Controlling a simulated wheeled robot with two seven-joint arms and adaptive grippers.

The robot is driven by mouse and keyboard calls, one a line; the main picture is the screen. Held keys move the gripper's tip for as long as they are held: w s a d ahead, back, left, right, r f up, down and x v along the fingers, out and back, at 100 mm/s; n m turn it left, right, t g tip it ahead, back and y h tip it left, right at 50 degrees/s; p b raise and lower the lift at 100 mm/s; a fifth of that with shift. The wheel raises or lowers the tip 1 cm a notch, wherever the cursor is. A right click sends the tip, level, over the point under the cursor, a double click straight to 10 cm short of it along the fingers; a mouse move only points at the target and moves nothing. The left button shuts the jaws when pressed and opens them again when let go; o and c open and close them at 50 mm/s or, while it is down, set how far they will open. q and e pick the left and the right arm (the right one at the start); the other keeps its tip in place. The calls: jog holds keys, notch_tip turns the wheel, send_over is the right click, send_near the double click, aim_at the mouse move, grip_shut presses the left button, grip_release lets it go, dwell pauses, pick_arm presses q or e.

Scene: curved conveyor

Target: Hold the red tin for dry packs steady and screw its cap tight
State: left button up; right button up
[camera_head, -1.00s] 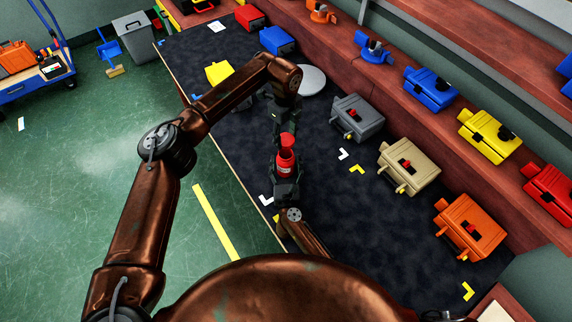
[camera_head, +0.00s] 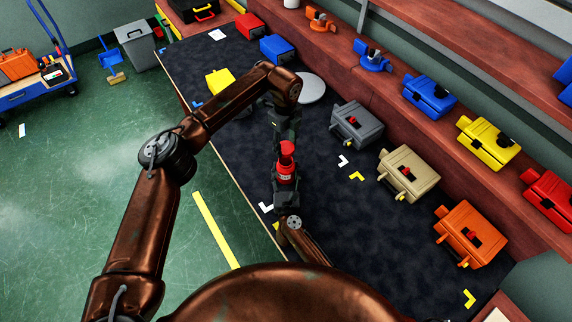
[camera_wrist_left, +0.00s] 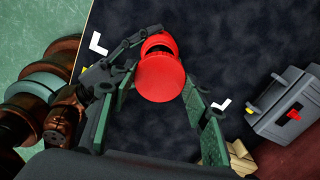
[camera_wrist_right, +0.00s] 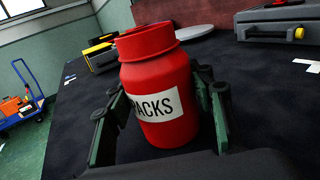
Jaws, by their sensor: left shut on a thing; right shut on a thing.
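The red tin (camera_head: 286,175) stands upright, its white label reading "PACKS" in the right wrist view (camera_wrist_right: 165,100). My right gripper (camera_head: 287,196) is shut around its body, with a finger on each side in the right wrist view. The red cap (camera_wrist_left: 160,78) is in my left gripper (camera_head: 285,134), which is shut on it from above. In the left wrist view the tin's dark mouth shows just beyond the cap's edge. No cap shows on the neck in the right wrist view, so the cap appears apart, above the tin. The exact gap is unclear.
The dark conveyor top (camera_head: 330,215) bears a grey case (camera_head: 357,125), a beige case (camera_head: 408,173), an orange case (camera_head: 470,234) and a round grey plate (camera_head: 311,88). A yellow box (camera_head: 219,81) lies left of my left forearm. The belt around the tin is clear.

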aim_at(286, 169)
pick_arm(q)
jog(key=shift+f, duration=2.25)
pick_arm(e)
jog(key=shift+f, duration=0.1)
pick_arm(q)
jog(key=shift+f, duration=0.15)
jog(key=shift+f, duration=0.8)
jog(key=shift+f, duration=0.5)
